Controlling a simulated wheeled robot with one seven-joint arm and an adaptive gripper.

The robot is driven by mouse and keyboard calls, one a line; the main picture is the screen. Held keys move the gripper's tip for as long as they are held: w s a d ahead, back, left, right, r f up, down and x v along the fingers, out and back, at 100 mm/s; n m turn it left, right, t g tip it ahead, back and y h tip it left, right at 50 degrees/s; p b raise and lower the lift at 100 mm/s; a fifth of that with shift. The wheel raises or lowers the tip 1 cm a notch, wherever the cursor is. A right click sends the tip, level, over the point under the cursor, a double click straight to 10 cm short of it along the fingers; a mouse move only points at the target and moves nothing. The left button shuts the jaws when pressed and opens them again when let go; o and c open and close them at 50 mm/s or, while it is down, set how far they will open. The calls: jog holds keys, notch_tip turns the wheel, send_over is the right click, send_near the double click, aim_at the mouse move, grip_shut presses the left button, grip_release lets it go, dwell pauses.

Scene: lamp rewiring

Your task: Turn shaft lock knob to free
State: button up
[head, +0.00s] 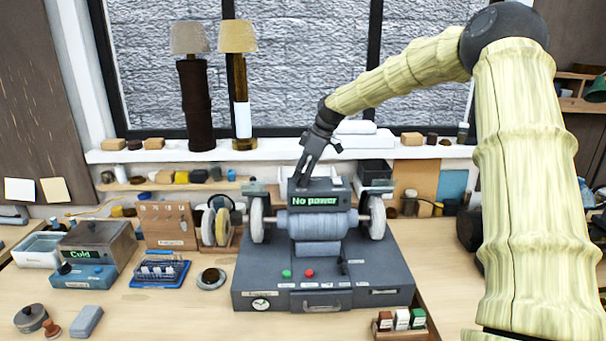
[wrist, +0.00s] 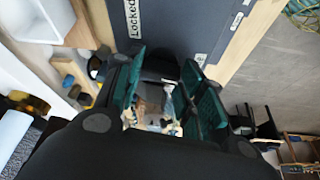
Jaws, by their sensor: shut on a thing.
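The grinder-like machine (head: 318,270) stands on the bench, with a wheel at each end of its shaft and a display (head: 318,197) reading "No power". My gripper (head: 303,180) reaches down behind the display, at the back of the machine. In the wrist view, my gripper's green-padded fingers (wrist: 162,95) are closed around a dark piece (wrist: 160,74) at the machine's edge, which seems to be the shaft lock knob. The fingers hide most of it, so its turn cannot be made out. A label (wrist: 131,18) beside it reads "Locked".
Small coloured blocks (head: 401,320) stand in front. Two lamps (head: 240,90) stand on the windowsill behind. Bench right of the machine is mostly clear.

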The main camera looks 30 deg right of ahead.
jog(key=shift+f+n+g, duration=0.15)
jog(key=shift+n+g, duration=0.25)
jog(key=shift+n, duration=0.8)
jog(key=o, duration=0.9)
jog(key=shift+o, duration=0.6)
jog(key=shift+w, duration=0.15)
jog(key=shift+y, duration=0.3)
jog(key=v, duration=1.2)
